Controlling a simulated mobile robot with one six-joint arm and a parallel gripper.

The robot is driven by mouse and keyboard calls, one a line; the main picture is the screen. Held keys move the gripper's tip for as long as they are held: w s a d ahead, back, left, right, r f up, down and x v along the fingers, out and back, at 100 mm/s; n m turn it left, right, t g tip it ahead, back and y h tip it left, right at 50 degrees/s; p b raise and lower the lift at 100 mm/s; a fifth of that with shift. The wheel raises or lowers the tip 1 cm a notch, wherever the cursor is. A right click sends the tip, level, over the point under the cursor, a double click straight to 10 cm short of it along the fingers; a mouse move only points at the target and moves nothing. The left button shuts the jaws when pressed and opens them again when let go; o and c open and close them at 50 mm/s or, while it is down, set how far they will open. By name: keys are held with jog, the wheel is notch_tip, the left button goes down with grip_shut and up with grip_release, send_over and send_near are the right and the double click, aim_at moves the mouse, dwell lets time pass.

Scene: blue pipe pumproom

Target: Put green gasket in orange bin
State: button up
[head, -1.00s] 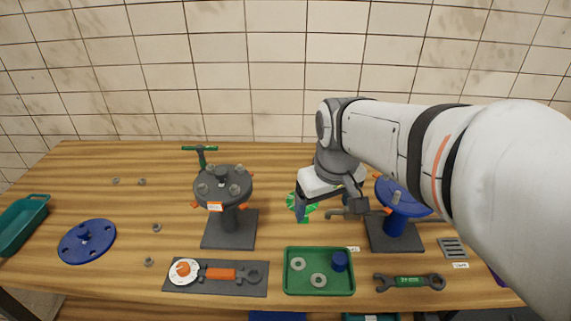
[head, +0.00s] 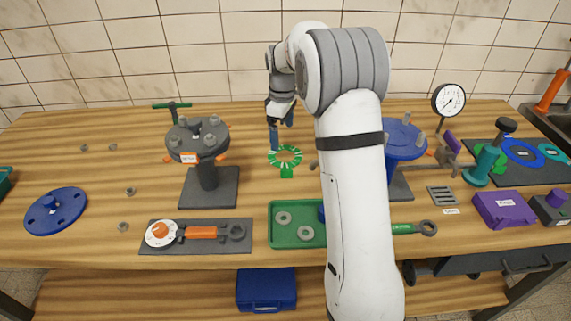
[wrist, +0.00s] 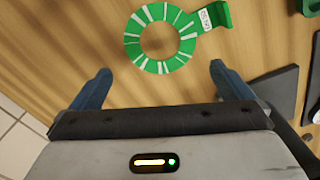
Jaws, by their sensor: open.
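The green gasket (head: 287,172) is a flat ring with white radial marks and a labelled tab. It lies on the wooden bench between the dark flange stand and the blue flange stand. In the wrist view, the gasket (wrist: 160,67) lies ahead of and between the spread fingers, with its tab toward the upper right. My gripper (head: 281,134) is open and empty, just behind the gasket in the head view. Its blue fingers (wrist: 160,72) do not touch the ring. I see no orange bin in either view.
A dark flange stand (head: 208,178) is left of the gasket. The blue flange stand (head: 405,150) is to its right, partly behind my arm. A green tray (head: 297,239) with grey rings is in front. A blue case (head: 266,288) sits on the lower shelf.

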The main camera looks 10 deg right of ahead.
aim_at(283, 156)
notch_tip(283, 156, down, 7)
jog(key=shift+s+r, duration=0.1)
dwell(0.3)
jog(key=c, duration=0.8)
jog(key=shift+r, duration=0.1)
jog(key=shift+c, duration=0.2)
